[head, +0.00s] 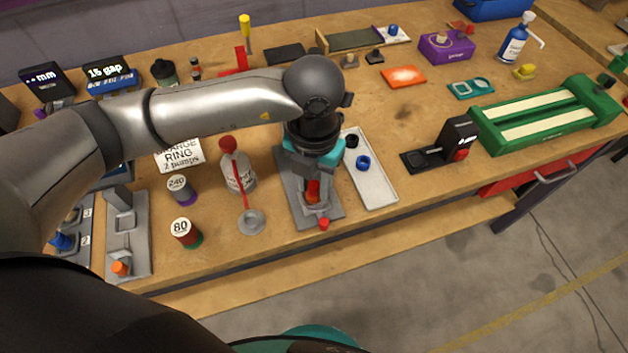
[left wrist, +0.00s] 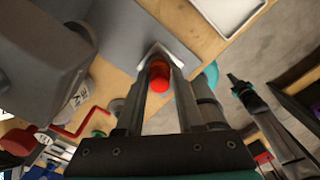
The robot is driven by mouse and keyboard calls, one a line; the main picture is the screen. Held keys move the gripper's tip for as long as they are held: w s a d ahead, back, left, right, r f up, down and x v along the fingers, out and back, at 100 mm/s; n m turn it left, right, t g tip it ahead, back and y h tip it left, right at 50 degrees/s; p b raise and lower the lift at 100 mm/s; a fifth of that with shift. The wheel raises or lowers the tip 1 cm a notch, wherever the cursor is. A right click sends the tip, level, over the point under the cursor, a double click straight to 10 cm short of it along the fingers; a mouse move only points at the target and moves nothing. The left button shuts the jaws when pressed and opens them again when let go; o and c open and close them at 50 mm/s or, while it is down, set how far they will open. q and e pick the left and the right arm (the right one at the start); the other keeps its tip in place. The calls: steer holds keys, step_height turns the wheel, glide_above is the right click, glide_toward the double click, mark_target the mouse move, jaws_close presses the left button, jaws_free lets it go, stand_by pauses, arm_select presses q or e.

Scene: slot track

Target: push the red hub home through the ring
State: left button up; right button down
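The red hub (head: 313,190) stands on a grey slotted plate (head: 285,182) near the front edge of the bench. A small red knob (head: 323,224) sits at the plate's near end. My left gripper (head: 312,180) points down over the plate, with its fingers around the hub. In the left wrist view the hub (left wrist: 159,76) fills the gap between the two fingertips, and they look closed on it. The ring cannot be made out clearly beneath the gripper. In the left wrist view a dark jointed limb (left wrist: 265,120), possibly my right arm, hangs at the right; its finger state is unclear.
A pale tray (head: 376,185) with a blue ring and a black ring lies just right of the plate.

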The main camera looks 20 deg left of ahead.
mark_target(313, 186)
arm_select(q)
steer(key=o, duration=0.4)
steer(key=shift+c, duration=0.2)
steer(key=shift+r, duration=0.1)
step_height(313, 186, up, 15)
steer(key=p, duration=0.2)
steer(key=shift+s, duration=0.1)
